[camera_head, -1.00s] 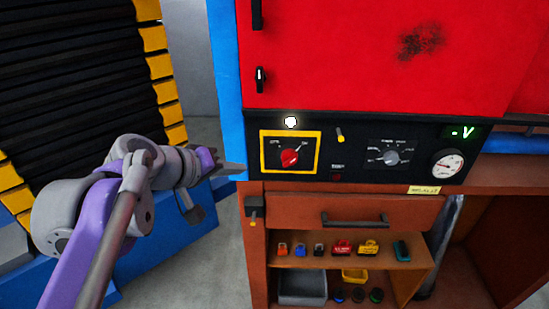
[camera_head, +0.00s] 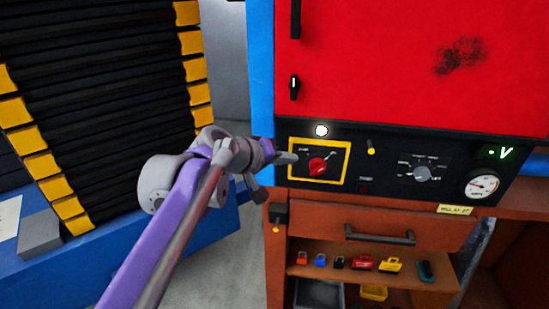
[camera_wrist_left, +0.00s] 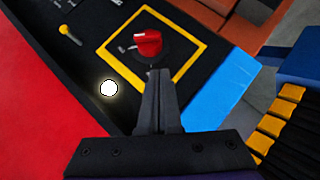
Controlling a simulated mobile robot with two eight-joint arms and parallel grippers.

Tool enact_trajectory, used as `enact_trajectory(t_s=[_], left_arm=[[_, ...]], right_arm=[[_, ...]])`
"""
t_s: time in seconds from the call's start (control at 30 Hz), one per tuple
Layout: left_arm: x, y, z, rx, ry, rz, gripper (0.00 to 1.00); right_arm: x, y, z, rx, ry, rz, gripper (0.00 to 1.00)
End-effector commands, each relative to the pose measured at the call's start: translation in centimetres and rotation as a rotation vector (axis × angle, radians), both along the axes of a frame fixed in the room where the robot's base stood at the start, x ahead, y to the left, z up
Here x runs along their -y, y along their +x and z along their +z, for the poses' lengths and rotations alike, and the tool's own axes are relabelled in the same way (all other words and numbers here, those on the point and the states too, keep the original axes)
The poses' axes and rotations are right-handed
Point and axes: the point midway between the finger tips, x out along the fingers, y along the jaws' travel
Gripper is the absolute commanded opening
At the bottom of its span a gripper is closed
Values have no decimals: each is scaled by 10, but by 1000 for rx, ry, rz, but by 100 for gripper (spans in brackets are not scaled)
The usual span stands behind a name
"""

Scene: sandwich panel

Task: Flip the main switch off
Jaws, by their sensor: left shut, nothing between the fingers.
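The main switch is a red rotary knob (camera_head: 317,166) inside a yellow square frame (camera_head: 345,163) on the black control panel (camera_head: 392,143). In the left wrist view the red knob (camera_wrist_left: 148,41) lies just beyond my fingertips, with small markings around it. My left gripper (camera_head: 294,158) is shut and empty, at the left edge of the yellow frame in the head view. In the left wrist view the closed fingers (camera_wrist_left: 158,74) point at the knob and overlap the lower part of its dark plate. I cannot tell whether they touch it. My right gripper is not in view.
A lit white lamp (camera_head: 321,131) sits above the frame. A yellow toggle (camera_head: 371,147), a grey selector knob (camera_head: 422,173) and a gauge (camera_head: 482,185) are to the right. The red cabinet door (camera_head: 400,60) is above; a drawer handle (camera_head: 380,236) and shelf with colored padlocks are below.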

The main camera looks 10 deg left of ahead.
Motion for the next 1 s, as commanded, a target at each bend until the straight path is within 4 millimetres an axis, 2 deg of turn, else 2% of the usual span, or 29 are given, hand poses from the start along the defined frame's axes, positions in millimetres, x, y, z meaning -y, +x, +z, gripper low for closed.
enact_trajectory(t_s=[0.07,0.2,0.4,1.0], left_arm=[[9,12,-8,0,1,-3,0],[25,10,-24,-1,-1,-4,0],[35,10,-35,0,1,-1,0],[34,10,-37,0,-32,1,0]], right_arm=[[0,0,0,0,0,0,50],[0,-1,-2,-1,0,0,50],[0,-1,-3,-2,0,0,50],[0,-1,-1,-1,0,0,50]])
